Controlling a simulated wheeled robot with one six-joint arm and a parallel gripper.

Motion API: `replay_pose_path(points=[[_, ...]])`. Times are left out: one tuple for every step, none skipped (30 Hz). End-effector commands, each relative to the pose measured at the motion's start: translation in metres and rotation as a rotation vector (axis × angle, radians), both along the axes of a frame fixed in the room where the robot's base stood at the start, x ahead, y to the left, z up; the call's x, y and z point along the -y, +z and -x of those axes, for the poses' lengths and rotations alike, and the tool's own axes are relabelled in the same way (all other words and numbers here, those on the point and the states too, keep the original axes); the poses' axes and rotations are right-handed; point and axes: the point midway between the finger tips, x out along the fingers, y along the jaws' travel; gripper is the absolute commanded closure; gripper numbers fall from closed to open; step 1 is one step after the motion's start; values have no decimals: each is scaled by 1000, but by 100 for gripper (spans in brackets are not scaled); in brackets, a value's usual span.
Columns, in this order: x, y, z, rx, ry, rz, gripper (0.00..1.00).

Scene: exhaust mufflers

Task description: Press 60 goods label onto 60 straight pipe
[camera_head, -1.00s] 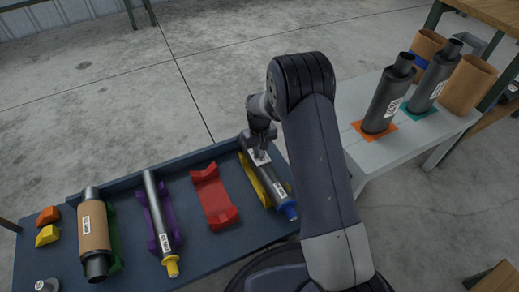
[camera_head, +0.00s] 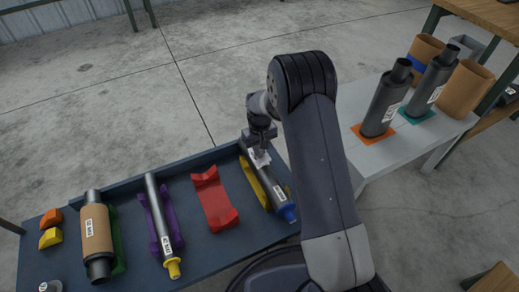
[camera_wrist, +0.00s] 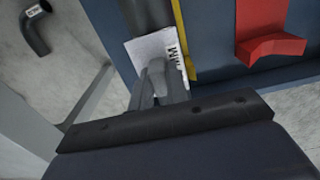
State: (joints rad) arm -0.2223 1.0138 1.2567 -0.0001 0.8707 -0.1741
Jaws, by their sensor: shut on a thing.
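My gripper (camera_wrist: 163,80) is shut on a white goods label (camera_wrist: 148,50). Part of its dark print, ending in "MM", shows in the wrist view. In the head view my gripper (camera_head: 260,150) is over the far end of a dark grey pipe (camera_head: 267,180), and the label shows there as a pale patch. The pipe lies in a yellow cradle (camera_head: 254,182), with a blue cap (camera_head: 287,212) at its near end and a small white label (camera_head: 280,193) near that cap. I cannot tell whether the held label touches the pipe. The size marking is too small to read.
On the dark blue bench (camera_head: 190,265) are an empty red cradle (camera_head: 214,200), a pipe with a yellow cap (camera_head: 163,220) in a purple cradle, and a brown-wrapped muffler (camera_head: 96,230) by a green cradle. Mufflers (camera_head: 386,102) stand on the pale table at right.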

Motion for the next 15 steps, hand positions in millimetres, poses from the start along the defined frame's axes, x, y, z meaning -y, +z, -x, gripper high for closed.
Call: replay_pose_path(points=[[0,5,0,0,0,0,100],[0,6,0,0,0,0,100],[0,8,0,0,0,0,100],[0,10,0,0,0,0,100],[0,11,0,0,0,0,100],[0,13,0,0,0,0,100],[0,15,0,0,0,0,100],[0,16,0,0,0,0,100],[0,18,0,0,0,0,100],[0,20,0,0,0,0,100],[0,21,0,0,0,0,100],[0,23,0,0,0,0,100],[0,25,0,-1,0,0,100],[0,26,0,-1,0,0,100],[0,28,0,0,0,0,100]])
